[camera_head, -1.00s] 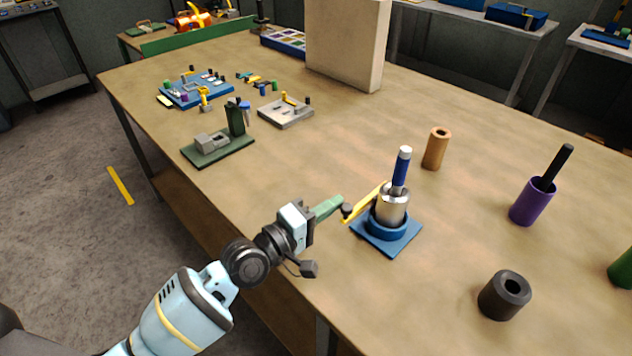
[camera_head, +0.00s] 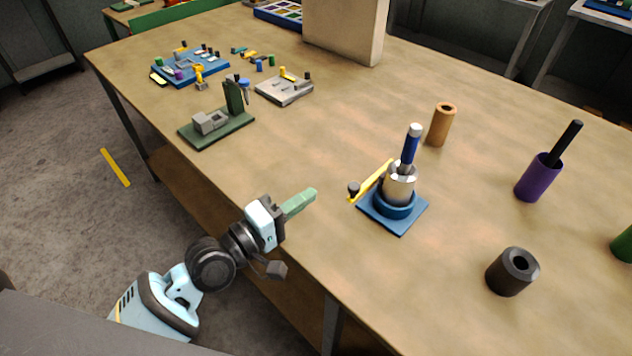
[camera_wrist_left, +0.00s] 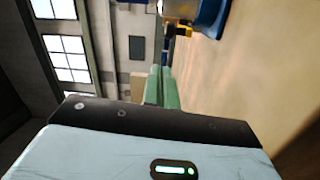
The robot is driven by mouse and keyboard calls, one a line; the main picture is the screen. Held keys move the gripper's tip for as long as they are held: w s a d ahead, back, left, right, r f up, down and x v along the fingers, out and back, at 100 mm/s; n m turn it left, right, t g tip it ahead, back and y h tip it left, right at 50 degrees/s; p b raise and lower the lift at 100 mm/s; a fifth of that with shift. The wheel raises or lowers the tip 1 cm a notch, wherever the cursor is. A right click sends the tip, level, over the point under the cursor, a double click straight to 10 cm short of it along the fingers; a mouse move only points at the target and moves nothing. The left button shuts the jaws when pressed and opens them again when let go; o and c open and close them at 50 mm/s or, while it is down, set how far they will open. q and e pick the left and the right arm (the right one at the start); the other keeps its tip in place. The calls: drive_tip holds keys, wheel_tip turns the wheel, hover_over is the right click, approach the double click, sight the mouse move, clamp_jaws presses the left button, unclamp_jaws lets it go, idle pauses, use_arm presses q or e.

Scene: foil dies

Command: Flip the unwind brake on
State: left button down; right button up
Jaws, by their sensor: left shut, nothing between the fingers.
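A blue stand (camera_head: 411,218) near the front of the table holds a metal cup (camera_head: 399,185) with a blue, white-tipped rod (camera_head: 411,146) rising from it. A yellow lever (camera_head: 374,180) with a dark knob (camera_head: 353,189) reaches left from the stand; nothing in view is labelled as the unwind brake. My left gripper (camera_head: 313,193), with green fingers, is shut and empty, left of the knob and apart from it. In the left wrist view its fingers (camera_wrist_left: 161,75) point toward the yellow lever (camera_wrist_left: 184,30) and the blue stand (camera_wrist_left: 211,20). My right gripper is not in view.
A tan cylinder (camera_head: 440,125), a purple holder (camera_head: 536,178) and a black ring-shaped roll (camera_head: 512,272) stand around the stand. A green fixture (camera_head: 218,128) and a grey plate (camera_head: 284,89) lie further left. The table between them is clear.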

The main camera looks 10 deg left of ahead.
use_arm(q)
drive_tip(key=shift+s+a+f, duration=0.15)
drive_tip(key=shift+s+a, duration=0.15)
drive_tip(key=shift+s, duration=0.2)
drive_tip(key=shift+s+a, duration=0.15)
drive_tip(key=shift+s, duration=0.3)
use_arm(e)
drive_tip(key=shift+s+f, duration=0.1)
